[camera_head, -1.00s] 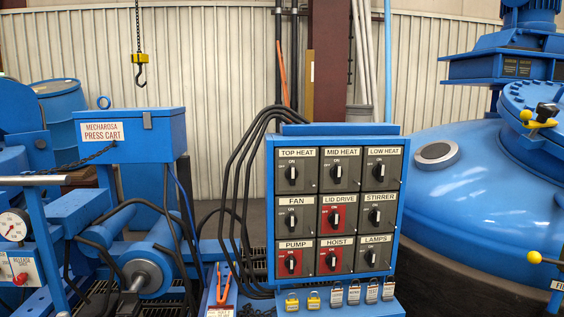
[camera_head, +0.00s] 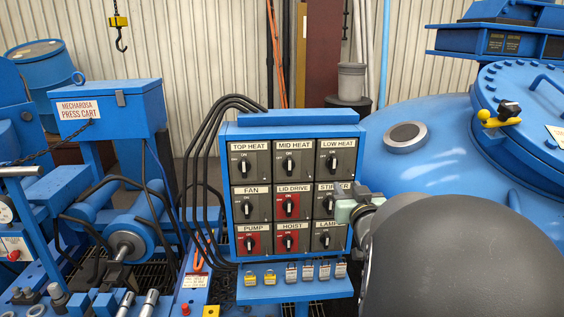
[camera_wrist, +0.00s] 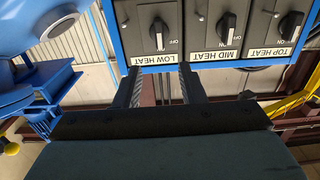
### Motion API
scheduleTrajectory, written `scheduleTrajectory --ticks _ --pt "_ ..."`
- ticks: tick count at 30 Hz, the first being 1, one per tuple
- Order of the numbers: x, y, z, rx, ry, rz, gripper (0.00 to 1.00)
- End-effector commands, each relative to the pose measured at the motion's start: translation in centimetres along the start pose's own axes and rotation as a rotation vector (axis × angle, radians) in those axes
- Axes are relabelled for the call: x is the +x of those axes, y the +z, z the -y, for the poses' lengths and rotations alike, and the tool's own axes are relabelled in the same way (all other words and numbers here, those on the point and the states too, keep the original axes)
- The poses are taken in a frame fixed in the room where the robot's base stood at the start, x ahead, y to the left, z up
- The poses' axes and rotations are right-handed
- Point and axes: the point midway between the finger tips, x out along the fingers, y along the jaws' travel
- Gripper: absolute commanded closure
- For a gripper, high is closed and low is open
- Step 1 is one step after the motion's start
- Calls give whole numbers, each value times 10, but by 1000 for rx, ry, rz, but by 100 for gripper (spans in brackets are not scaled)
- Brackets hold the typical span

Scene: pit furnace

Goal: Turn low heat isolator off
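The low heat isolator (camera_head: 336,161) is a black rotary knob on a dark grey plate, top right of the blue switch panel (camera_head: 292,117). Its handle looks upright, in line with the ON mark. In the wrist view, which is upside down, the low heat knob (camera_wrist: 158,34) lies just beyond my fingers. My gripper (camera_wrist: 160,72) is open and empty, its two dark fingers spread on either side of the LOW HEAT label. No contact with the knob shows. In the head view my arm covers the panel's lower right edge, and the fingers are not clear there.
The mid heat (camera_head: 293,162) and top heat (camera_head: 244,165) isolators sit in the same row. The stirrer switch (camera_head: 328,203) is below, partly hidden by my arm. Padlocks (camera_head: 291,273) hang along the ledge. Black cables (camera_head: 203,150) arch left of the panel; a blue vessel (camera_head: 445,165) stands right.

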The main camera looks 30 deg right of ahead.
Motion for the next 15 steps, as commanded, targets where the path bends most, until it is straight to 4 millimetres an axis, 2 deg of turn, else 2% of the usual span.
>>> scheduleTrajectory --ticks 1,9,15 --pt "12 0 0 3 -1 2 64" --pt "72 -1 0 3 -1 2 64" --pt "109 0 0 3 0 3 64"
